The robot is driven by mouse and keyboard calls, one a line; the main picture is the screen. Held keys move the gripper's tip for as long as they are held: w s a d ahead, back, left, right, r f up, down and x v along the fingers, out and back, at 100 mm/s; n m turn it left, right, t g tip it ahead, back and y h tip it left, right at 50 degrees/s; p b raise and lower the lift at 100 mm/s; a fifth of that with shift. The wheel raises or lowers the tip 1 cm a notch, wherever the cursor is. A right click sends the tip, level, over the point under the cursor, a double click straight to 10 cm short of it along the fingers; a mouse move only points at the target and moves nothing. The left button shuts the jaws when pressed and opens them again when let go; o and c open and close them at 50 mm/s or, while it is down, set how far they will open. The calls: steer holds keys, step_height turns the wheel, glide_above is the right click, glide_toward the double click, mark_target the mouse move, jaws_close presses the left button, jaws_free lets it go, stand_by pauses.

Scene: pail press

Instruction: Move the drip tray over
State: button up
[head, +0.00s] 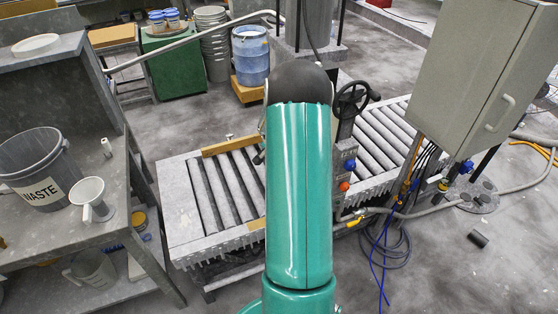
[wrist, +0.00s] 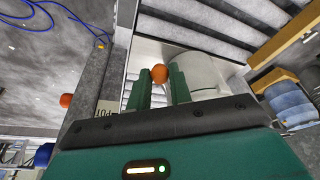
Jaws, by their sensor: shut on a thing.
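In the wrist view my gripper (wrist: 161,80) has its two green fingers closed around a round orange knob (wrist: 159,72). Just beyond the knob is a flat, pale metal surface (wrist: 148,48) that looks like the drip tray. How the knob joins it cannot be made out. A pale grey cylinder (wrist: 197,74) stands right beside the right finger. In the head view my own green arm hides the gripper, the knob and the tray.
A roller conveyor (head: 182,220) runs behind my arm. A black handwheel (head: 352,97), an orange button (head: 344,186) and a grey cabinet (head: 470,70) stand to the right. A bench (head: 110,185) with a waste bucket (head: 40,165) is at left.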

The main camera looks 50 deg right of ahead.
steer(key=shift+s+d, duration=0.15)
steer(key=shift+s, duration=0.9)
steer(key=shift+s+d, duration=0.3)
steer(key=shift+s, duration=0.45)
steer(key=shift+s+d, duration=0.25)
steer(key=shift+s, duration=0.3)
steer(key=shift+s+d, duration=0.25)
steer(key=shift+s, duration=0.25)
steer(key=shift+o, duration=0.2)
steer(key=shift+s+d, duration=0.55)
steer(key=shift+s, duration=0.2)
